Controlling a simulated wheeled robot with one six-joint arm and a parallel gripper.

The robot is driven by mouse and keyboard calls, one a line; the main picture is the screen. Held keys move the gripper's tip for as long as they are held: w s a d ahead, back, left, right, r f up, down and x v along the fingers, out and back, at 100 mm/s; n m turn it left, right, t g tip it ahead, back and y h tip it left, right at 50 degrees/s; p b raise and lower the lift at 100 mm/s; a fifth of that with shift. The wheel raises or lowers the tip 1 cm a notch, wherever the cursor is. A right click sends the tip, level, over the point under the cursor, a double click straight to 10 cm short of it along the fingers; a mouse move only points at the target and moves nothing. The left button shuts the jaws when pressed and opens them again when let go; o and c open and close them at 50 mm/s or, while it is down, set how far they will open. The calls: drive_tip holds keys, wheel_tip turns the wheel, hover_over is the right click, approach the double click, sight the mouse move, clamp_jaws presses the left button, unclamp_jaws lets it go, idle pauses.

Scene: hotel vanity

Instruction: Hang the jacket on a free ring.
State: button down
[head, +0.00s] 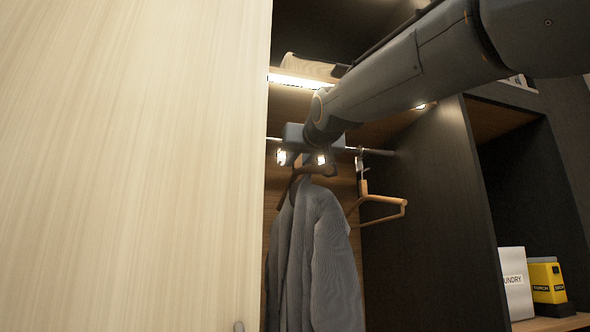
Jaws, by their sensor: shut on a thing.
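The grey jacket (318,262) hangs on a brown hanger (318,170) inside the wardrobe, in the head view. My gripper (302,160) is at the top of this hanger, just in front of the rail, and is shut on it. The fingers and the hanger's hook are mostly hidden, so I cannot tell whether the hook touches a ring. The rail (378,152) runs across behind my gripper. A ring (360,158) on the rail, right of my gripper, bears an empty wooden hanger (382,199). Other rings are hidden or too small to make out.
A pale wooden door panel (135,165) fills the left side and hides part of the wardrobe. A dark partition (430,215) stands on the right. Beyond it, a white laundry box (516,283) and a yellow torch box (547,281) stand on a shelf.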

drive_tip(key=b, duration=0.3)
hover_over(309, 174)
drive_tip(key=shift+b, duration=1.05)
drive_tip(key=b+v, duration=0.2)
drive_tip(key=b, duration=0.4)
drive_tip(key=shift+s+d, duration=0.1)
drive_tip(key=shift+s, duration=0.2)
drive_tip(key=b+v, duration=0.7)
drive_tip(key=v, duration=0.1)
drive_tip(key=shift+b, duration=0.3)
drive_tip(key=shift+r, duration=0.1)
idle(0.6)
